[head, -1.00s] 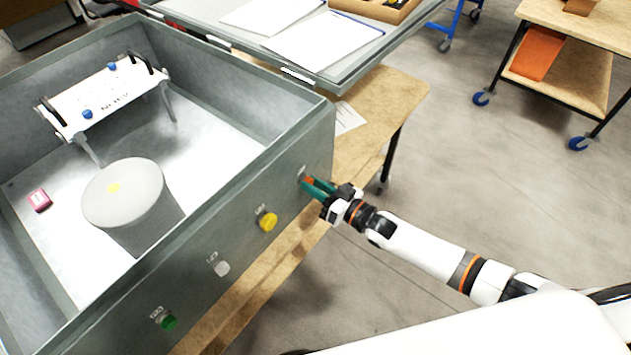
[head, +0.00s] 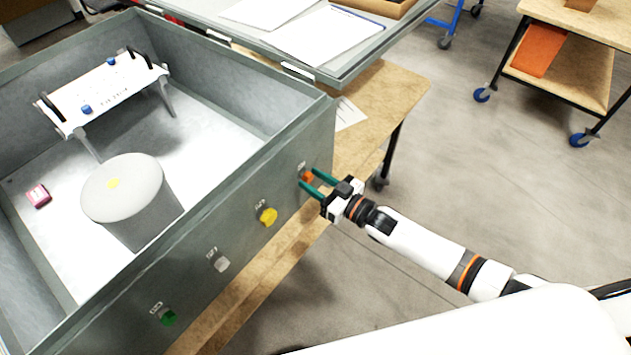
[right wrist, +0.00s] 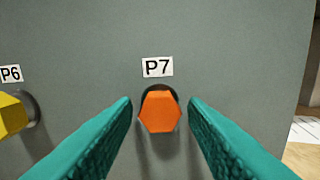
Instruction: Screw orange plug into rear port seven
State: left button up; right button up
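The orange plug (right wrist: 160,112) has a hexagonal head and sits at the port under the P7 label (right wrist: 157,67) in the right wrist view. A dark rim of the port shows above and beside it. In the head view the plug (head: 307,177) is on the outer wall of the grey case (head: 240,222), near its corner. My right gripper (head: 315,182) is open, with one green finger on each side of the plug. In the right wrist view gaps show between the plug and both fingers (right wrist: 160,115). How deep the plug sits is hidden. My left gripper is not in view.
A yellow plug (head: 267,216) at P6, a white plug (head: 221,264) and a green plug (head: 168,318) line the same wall. A grey cylinder (head: 125,190) and a white handled panel (head: 105,95) stand inside the case. Open floor lies to the right.

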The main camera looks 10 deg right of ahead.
jog(key=n+b, duration=0.1)
jog(key=n, duration=0.4)
jog(key=shift+f, duration=0.15)
jog(key=n, duration=0.2)
jog(key=shift+n+b, duration=0.35)
jog(key=shift+n, duration=0.05)
jog(key=n+b, duration=0.3)
jog(key=n, duration=0.5)
jog(key=shift+f, duration=0.15)
jog(key=n, duration=0.2)
jog(key=shift+r+n+b, duration=0.2)
jog(key=shift+n+b, duration=0.1)
jog(key=shift+r, duration=0.15)
jog(key=shift+c, duration=0.3)
